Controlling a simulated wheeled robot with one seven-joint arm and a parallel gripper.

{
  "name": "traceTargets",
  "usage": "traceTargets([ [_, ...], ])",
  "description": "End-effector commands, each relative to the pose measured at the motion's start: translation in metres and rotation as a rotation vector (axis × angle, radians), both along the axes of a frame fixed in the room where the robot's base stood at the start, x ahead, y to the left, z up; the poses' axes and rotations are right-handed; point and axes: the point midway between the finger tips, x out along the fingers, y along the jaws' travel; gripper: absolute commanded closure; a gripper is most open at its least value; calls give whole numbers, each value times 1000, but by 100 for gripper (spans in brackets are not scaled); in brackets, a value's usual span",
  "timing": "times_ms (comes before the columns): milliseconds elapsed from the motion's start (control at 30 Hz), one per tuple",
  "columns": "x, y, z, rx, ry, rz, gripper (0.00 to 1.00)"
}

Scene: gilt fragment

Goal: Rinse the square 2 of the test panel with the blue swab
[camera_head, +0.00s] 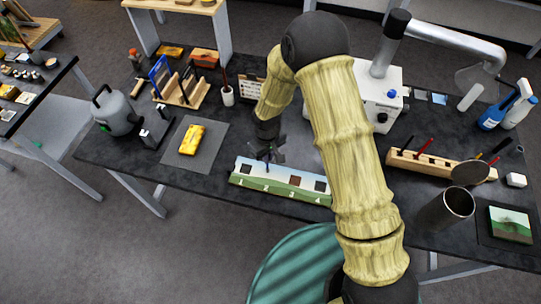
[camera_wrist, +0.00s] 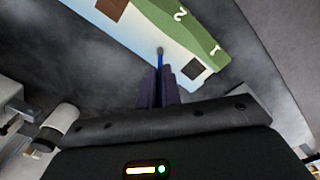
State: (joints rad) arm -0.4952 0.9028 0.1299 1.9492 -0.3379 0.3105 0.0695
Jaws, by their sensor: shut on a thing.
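The test panel (camera_head: 280,189) lies on the dark table, with a pale and blue upper part and a green numbered band. It also shows upside down in the wrist view (camera_wrist: 203,36). There, a dark square (camera_wrist: 193,68) is by the 1 and a brown square (camera_wrist: 112,8) is beyond the 2. The area by the 2 looks pale, with no dark square visible. My gripper (camera_head: 267,155) is shut on the blue swab (camera_wrist: 160,63), above the panel. The swab's grey tip is over the pale area by the 2; I cannot tell if it touches.
A yellow object (camera_head: 192,139) lies on a grey mat (camera_head: 216,136) to the left. A wooden rack (camera_head: 182,100) and a white cup (camera_head: 227,96) stand behind. A metal cylinder (camera_head: 444,212) and a wooden holder (camera_head: 437,166) are at the right. My arm hides part of the table.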

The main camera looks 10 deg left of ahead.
Motion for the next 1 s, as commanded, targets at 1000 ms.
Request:
traceTargets([
  [1000,-2,-27,0,-1,1,-1,100],
])
